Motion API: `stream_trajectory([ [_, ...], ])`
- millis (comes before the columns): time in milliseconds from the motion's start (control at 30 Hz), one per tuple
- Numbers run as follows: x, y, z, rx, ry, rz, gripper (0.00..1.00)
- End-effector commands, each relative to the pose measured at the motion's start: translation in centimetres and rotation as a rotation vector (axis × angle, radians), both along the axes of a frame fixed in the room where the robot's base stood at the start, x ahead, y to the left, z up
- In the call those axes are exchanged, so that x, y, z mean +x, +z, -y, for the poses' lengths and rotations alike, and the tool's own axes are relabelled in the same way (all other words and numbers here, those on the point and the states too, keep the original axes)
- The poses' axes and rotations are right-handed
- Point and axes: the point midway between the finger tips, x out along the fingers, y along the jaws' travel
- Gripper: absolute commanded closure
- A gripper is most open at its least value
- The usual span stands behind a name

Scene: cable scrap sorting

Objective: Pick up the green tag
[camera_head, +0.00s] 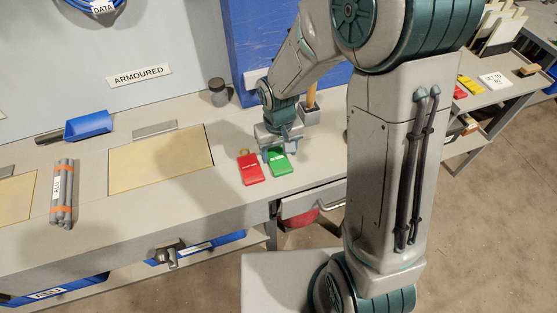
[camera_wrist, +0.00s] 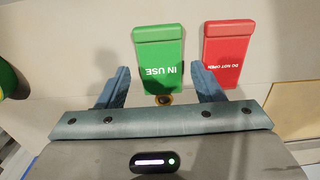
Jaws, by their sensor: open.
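The green tag (camera_head: 281,163) lies flat on the bench near its front edge. In the wrist view the green tag (camera_wrist: 159,50) reads "IN USE" and has a dark ring at its near end. My gripper (camera_head: 277,152) is over its far end in the head view. In the wrist view my gripper (camera_wrist: 159,80) is open, with one finger on each side of the tag's lower part. I cannot tell the height gap between fingertips and bench. Nothing is held.
A red tag (camera_head: 251,169) reading "DO NOT OPEN" lies close beside the green one; it also shows in the wrist view (camera_wrist: 229,52). A holder with a wooden handle (camera_head: 310,114) stands behind to the right. A yellowish mat (camera_head: 160,160) lies to the left.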

Motion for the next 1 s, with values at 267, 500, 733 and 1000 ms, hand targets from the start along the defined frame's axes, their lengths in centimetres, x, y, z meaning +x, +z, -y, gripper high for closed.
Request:
stream_trajectory([
  [267, 0.1, -2.6, -0.1, 0.0, 0.001, -0.001, 0.39],
  [500, 0.1, -2.6, -0.1, 0.0, 0.0, 0.001, 0.42],
  [733, 0.1, -2.6, -0.1, 0.0, 0.0, 0.001, 0.72],
  [1000, 0.1, -2.3, -0.1, 0.0, 0.0, 0.001, 0.72],
])
